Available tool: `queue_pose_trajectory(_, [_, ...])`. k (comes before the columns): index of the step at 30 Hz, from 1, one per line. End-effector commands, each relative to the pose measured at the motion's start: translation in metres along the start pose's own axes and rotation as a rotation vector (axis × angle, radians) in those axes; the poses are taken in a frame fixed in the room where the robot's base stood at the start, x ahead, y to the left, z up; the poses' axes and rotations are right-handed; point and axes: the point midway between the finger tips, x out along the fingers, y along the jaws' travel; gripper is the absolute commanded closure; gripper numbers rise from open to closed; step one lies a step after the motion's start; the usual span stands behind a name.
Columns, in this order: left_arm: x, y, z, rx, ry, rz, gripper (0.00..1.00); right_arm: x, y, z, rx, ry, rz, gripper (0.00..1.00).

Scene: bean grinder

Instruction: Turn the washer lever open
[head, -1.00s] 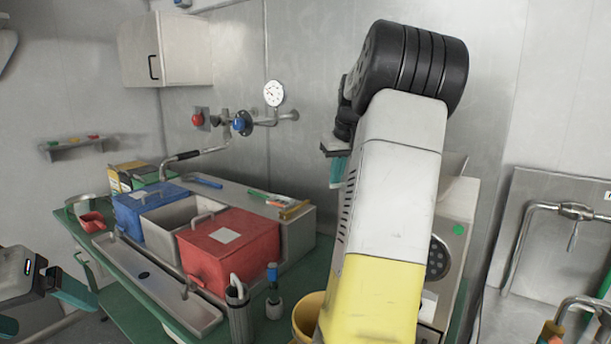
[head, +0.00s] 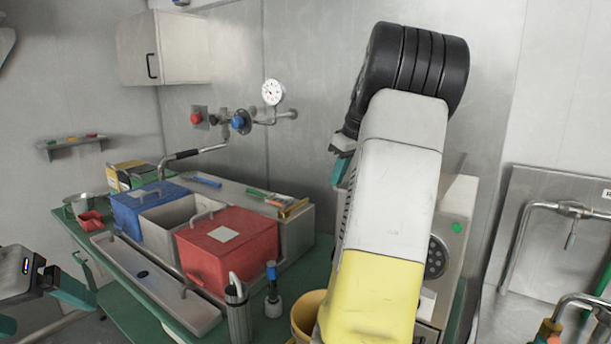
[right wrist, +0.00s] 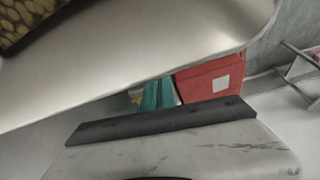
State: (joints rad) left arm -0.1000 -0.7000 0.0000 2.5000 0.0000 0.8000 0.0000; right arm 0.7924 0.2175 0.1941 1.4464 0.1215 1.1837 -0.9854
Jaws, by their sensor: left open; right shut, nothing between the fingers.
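I cannot tell for certain which part is the washer lever. A wall tap (head: 575,210) with a small hanging handle (head: 571,236) is at the right, on a steel panel. My right gripper (head: 343,167) is mostly hidden behind my right arm, beside a grey machine; only a teal part shows. In the right wrist view its teal fingers (right wrist: 160,95) are together and empty, partly covered by a pale metal surface. My left gripper (head: 40,306) is open and empty at the lower left, away from both taps.
A red box (head: 228,250), a blue box (head: 148,205) and a steel basin (head: 180,222) stand on the green table (head: 130,300). Another pipe with a blue knob (head: 240,122) and a gauge is on the back wall. A grey machine (head: 455,240) stands behind my right arm.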

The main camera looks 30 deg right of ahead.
Motion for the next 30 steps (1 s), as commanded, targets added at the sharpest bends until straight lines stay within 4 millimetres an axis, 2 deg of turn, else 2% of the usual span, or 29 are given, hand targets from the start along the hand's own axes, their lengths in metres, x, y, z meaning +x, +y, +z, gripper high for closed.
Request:
queue_pose_trajectory(3, [0.0000, 0.0000, 0.0000, 0.000, 0.000, 0.000, 0.12, -0.0010, -0.0010, 0.0032, -0.055, 0.000, -0.021, 1.00])
queue_pose_trajectory(30, [0.0000, 0.0000, 0.0000, 0.000, 0.000, 0.000, 0.12, -0.0029, -0.0015, 0.0082, -0.049, 0.000, -0.018, 1.00])
